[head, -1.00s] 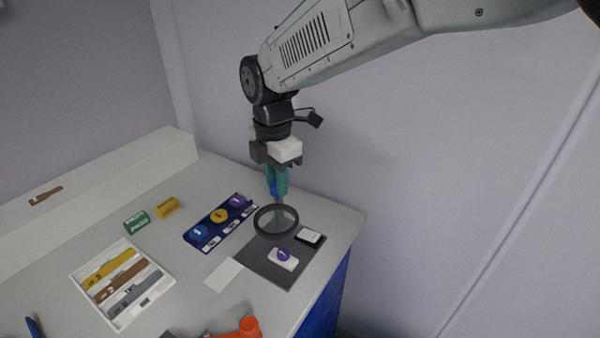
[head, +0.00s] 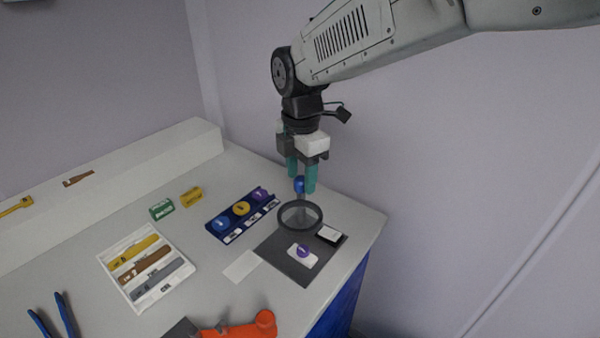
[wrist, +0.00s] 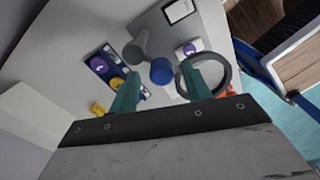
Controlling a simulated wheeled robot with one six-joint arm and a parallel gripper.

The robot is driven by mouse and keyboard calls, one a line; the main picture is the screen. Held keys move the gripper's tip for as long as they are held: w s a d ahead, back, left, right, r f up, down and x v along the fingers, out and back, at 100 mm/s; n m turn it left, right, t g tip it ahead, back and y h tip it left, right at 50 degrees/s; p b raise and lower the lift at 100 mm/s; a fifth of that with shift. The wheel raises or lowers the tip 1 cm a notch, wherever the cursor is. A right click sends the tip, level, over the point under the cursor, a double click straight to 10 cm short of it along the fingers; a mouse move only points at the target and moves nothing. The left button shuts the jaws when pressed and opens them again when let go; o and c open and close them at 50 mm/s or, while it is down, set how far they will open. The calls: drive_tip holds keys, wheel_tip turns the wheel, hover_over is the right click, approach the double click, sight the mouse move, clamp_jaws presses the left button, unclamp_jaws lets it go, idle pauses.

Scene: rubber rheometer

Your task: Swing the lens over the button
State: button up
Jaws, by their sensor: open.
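The lens (head: 300,215) is a round glass in a dark ring, above the back part of the dark mat. It also shows in the wrist view (wrist: 207,74). A blue ball knob (head: 299,185) stands beside it; in the wrist view the knob (wrist: 161,71) is near a grey post (wrist: 138,48). The purple button (head: 303,250) lies on a white card in front of the lens; in the wrist view it (wrist: 189,48) shows just outside the ring. My gripper (head: 301,184) has teal fingers spread apart, near the knob, holding nothing.
The dark mat (head: 272,245) also bears a white-topped block (head: 330,235). A blue tray (head: 216,237) of coloured buttons lies to the left. Green (head: 161,209) and yellow (head: 192,196) blocks, a white tray (head: 188,268) and an orange object (head: 240,330) surround it.

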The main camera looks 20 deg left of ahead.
wheel_tip(320, 180, up, 8)
drive_tip(key=shift+f, duration=0.2)
idle(0.4)
drive_tip(key=shift+f+m, duration=0.1)
drive_tip(key=shift+m, duration=0.7)
drive_tip(key=s+d+m, duration=0.7)
drive_tip(key=d+m, duration=0.2)
drive_tip(key=d, duration=0.5)
drive_tip(key=s+d+m+t, duration=0.1)
drive_tip(key=s+d+m, duration=0.6)
drive_tip(key=d, duration=0.7)
drive_tip(key=s+d+f+m, duration=0.1)
drive_tip(key=s+d+m, duration=0.6)
drive_tip(key=d, duration=0.8)
drive_tip(key=shift+s+m, duration=0.3)
drive_tip(key=shift+m, duration=1.6)
drive_tip(key=shift+d, duration=0.1)
